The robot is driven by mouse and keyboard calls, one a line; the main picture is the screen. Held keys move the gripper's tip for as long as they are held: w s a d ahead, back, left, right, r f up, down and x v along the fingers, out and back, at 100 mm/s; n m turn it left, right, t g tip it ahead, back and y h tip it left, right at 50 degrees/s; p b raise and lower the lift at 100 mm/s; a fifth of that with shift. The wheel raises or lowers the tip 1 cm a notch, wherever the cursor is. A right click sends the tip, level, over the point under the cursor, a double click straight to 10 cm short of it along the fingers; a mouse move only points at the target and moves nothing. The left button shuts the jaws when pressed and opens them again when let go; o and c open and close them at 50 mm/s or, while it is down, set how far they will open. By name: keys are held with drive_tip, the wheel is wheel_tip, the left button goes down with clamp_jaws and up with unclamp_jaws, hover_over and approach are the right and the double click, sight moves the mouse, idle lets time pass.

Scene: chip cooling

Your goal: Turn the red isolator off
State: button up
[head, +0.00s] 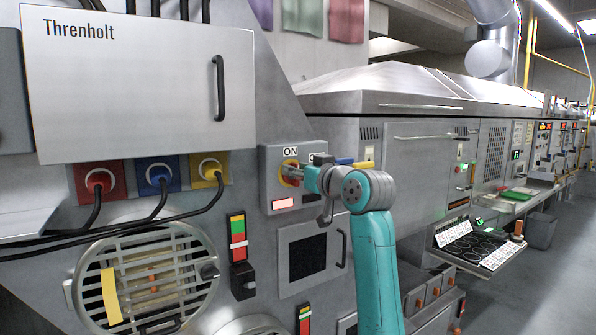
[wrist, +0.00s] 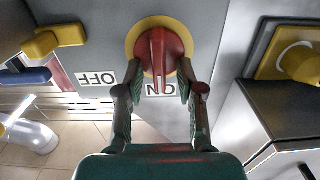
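The red isolator (head: 288,173) is a red rotary knob on a yellow disc, on a grey box (head: 273,168) with an ON label above it. In the wrist view the red knob (wrist: 160,58) has its handle lined up with the upside-down ON label (wrist: 160,89); an OFF label (wrist: 96,79) lies to the left. My gripper (wrist: 161,64) is open, its fingers apart on either side of the knob. I cannot tell whether either finger touches it. In the head view my gripper (head: 303,174) partly hides the knob's right side.
A yellow handle (wrist: 54,40) and a blue one (wrist: 25,76) stick out left of the knob in the wrist view. A Threnholt cabinet (head: 135,110) and red, blue and yellow cable sockets (head: 98,183) are at left. A dark-windowed panel (head: 306,256) sits below the box.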

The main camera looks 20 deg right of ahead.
clamp_jaws()
drive_tip(key=shift+m, duration=0.4)
drive_tip(key=m, duration=0.3)
drive_tip(key=shift+d+m, duration=0.3)
drive_tip(key=shift+m, duration=0.1)
drive_tip(key=m, duration=0.4)
drive_tip(key=f+m, duration=0.1)
drive_tip(key=m, duration=0.3)
drive_tip(key=d+m, duration=0.1)
drive_tip(key=m, duration=0.4)
drive_tip(key=shift+w+f, duration=0.2)
drive_tip(key=shift+f, duration=0.05)
drive_tip(key=shift+m, duration=0.3)
